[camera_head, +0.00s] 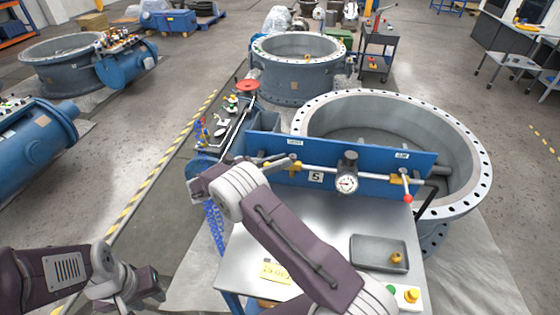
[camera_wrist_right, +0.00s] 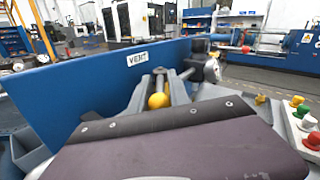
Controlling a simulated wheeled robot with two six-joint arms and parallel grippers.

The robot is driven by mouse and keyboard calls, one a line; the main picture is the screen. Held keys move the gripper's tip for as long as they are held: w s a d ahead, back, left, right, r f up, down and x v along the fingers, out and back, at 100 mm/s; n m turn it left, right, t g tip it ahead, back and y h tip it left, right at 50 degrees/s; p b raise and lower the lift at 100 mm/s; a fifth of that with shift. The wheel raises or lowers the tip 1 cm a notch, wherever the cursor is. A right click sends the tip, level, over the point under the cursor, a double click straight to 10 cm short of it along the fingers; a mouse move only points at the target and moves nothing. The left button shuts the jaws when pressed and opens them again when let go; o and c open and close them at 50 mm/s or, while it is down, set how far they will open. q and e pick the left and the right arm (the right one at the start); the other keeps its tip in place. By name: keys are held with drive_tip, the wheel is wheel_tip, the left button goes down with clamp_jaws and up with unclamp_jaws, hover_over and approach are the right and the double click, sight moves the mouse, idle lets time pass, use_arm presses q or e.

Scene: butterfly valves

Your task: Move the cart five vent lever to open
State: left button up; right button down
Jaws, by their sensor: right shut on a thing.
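Cart five has a blue upright panel (camera_head: 350,163) with a number 5 plate (camera_head: 316,177), a round gauge (camera_head: 347,184) and a pipe across its front. The vent lever's yellow ball end (camera_wrist_right: 158,100) shows below the VENT label (camera_wrist_right: 138,59) in the right wrist view. My right gripper (camera_head: 278,162) is shut on the vent lever, with its fingers around it in the right wrist view (camera_wrist_right: 163,88). Its fingers hide most of the lever. At the panel's right end is another lever with a red ball (camera_head: 408,198). My left gripper (camera_head: 142,287) hangs low at left, away from the cart; its jaw gap is unclear.
The steel cart top (camera_head: 300,235) carries a grey tray (camera_head: 378,253) with a brass piece, and a button box (camera_head: 409,298). A large flanged ring (camera_head: 470,150) stands behind the panel. Floor left of the cart is free.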

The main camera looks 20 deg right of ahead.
drive_tip(key=c, duration=1.5)
unclamp_jaws()
drive_tip(key=shift+d, duration=0.1)
drive_tip(key=a+b, duration=0.2)
drive_tip(key=a, duration=0.7)
drive_tip(key=shift+s, duration=0.25)
